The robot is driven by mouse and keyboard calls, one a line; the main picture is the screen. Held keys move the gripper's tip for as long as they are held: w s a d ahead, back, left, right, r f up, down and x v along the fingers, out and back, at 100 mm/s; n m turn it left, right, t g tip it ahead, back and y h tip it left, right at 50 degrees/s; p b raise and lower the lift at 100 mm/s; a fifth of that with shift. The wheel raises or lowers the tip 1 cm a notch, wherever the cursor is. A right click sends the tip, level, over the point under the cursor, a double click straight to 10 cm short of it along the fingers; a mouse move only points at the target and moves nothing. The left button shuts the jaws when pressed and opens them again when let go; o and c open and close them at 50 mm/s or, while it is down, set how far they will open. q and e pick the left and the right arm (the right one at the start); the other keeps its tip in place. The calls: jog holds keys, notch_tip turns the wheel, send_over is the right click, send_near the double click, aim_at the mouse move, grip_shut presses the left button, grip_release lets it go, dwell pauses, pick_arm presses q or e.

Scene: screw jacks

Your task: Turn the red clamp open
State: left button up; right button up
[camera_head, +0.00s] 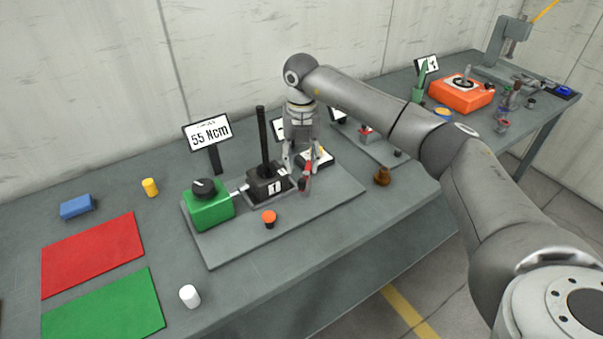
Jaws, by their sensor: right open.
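The red clamp (307,172) is a small red lever on the grey base plate (221,250), at the right of the black block. My right gripper (299,168) points down at the red clamp, its fingers apart around or just behind the lever. I cannot tell whether a finger touches it. The gripper hides part of the clamp's mount and the white-topped piece behind it. My left gripper is not in view.
On the plate stand a green box (208,208) with a black knob, a black block (267,185) with a tall post, and an orange button (269,217). A "55 Ncm" sign (207,132) stands behind. A brown knob (382,176) is to the right.

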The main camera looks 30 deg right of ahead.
notch_tip(320, 180, up, 5)
jog(key=shift+r, duration=0.2)
dwell(0.5)
